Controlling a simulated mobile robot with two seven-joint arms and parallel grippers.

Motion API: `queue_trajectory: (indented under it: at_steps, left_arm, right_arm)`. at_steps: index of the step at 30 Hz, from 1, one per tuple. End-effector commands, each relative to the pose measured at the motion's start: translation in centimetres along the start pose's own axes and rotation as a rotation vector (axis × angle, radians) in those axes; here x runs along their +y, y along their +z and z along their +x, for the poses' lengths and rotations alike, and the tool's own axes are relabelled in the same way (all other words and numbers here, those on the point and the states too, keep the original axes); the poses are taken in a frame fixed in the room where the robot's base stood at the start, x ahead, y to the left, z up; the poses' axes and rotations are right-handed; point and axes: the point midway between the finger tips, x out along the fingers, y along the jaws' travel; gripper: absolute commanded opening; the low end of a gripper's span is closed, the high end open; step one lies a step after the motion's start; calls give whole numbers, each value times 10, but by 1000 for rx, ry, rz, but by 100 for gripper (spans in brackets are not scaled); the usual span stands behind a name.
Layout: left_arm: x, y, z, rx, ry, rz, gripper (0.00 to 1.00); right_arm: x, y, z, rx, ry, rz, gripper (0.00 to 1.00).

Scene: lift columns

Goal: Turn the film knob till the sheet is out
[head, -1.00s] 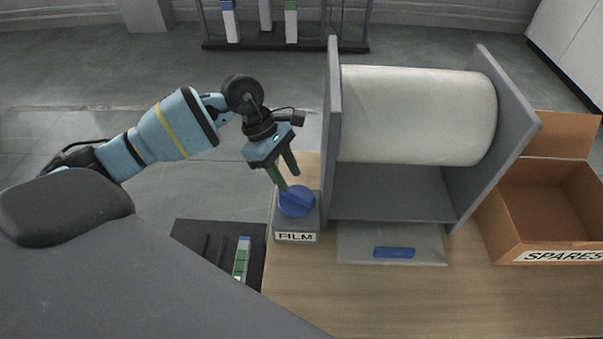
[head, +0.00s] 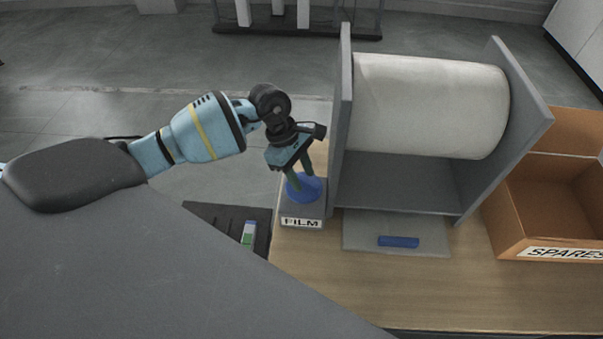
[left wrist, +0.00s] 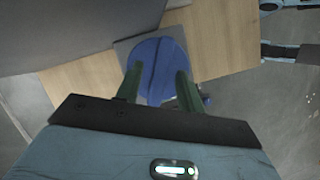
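The film knob (head: 304,188) is a round blue dial on a small grey block labelled FILM, left of the roll housing. In the left wrist view the knob (left wrist: 158,62) shows a raised ridge across its face. My left gripper (head: 300,181) is at the knob from above, its dark green fingers apart. In the left wrist view the fingers (left wrist: 158,86) lie over the knob's two sides; whether they touch it I cannot tell. A flat grey sheet (head: 362,236) with a blue bar (head: 398,242) lies in front of the housing. My right gripper is not in view.
A large white roll (head: 430,105) sits between the housing's grey side panels (head: 341,125). An open cardboard box labelled SPARES (head: 520,215) stands at the right. A dark tray (head: 262,222) is left of the table. The wooden table front (head: 400,295) is clear.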

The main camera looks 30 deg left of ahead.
Motion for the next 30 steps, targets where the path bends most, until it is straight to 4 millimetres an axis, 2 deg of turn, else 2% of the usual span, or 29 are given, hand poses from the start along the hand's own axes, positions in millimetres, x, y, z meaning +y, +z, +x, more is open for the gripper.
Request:
queue_trajectory:
  at_steps: [10, 19, 30]
  left_arm:
    - [0, 0, 5, 0, -1, 1, 38]
    - [0, 0, 5, 0, -1, 1, 0]
    - [0, -1, 7, 1, -18, 41, 0]
  right_arm:
    - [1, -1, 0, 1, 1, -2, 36]
    - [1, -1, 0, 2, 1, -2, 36]
    - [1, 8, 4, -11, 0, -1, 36]
